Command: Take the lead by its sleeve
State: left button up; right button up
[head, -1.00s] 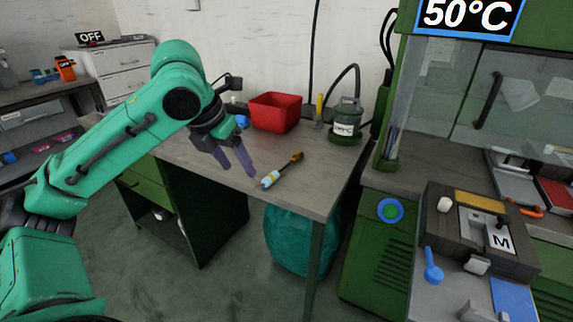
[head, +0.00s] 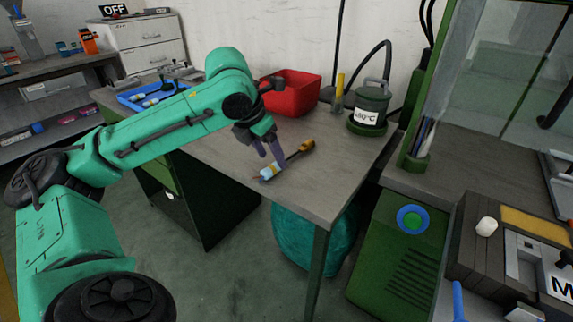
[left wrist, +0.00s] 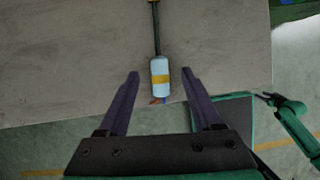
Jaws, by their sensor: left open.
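The lead lies on the grey workbench (head: 215,140) near its front edge. It has a pale blue sleeve with a yellow band (head: 267,173), a dark thin shaft and an orange-brown far end (head: 306,146). In the left wrist view the sleeve (left wrist: 160,66) sits between the fingertips, with a gap on each side. Short coloured wire ends show below it. My left gripper (head: 272,156) is open and empty, its fingers pointing down at the sleeve. It also shows in the left wrist view (left wrist: 160,74). A green arm, apparently my right one, ends in a small dark gripper (left wrist: 267,98).
A red bin (head: 292,95) and a green pot with a temperature label (head: 368,103) stand behind the lead. A blue tray (head: 128,97) with parts lies at the bench's left. A green press machine stands at the right. Bench around the lead is clear.

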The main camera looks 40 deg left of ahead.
pick_arm(q)
jog(key=x, duration=0.3)
jog(key=shift+a+f, duration=0.1)
jog(key=shift+f, duration=0.05)
jog(key=shift+c, duration=1.3)
grip_shut()
pick_arm(e)
jog(key=shift+w+a+r, duration=0.15)
jog(key=shift+w+r, duration=0.25)
jog(key=shift+w, duration=0.4)
pick_arm(q)
jog(key=shift+r, duration=0.3)
notch_tip(320, 180, up, 13)
jog(key=p, duration=0.6)
notch_tip(320, 180, up, 7)
jog(key=p, duration=0.3)
send_over(274, 164)
jog(key=shift+s+f, duration=0.15)
jog(key=shift+s, duration=0.05)
pick_arm(e)
jog(key=s+d+r, duration=0.2)
jog(key=s, duration=0.8)
jog(key=shift+s+r, duration=0.15)
jog(key=shift+r, duration=0.15)
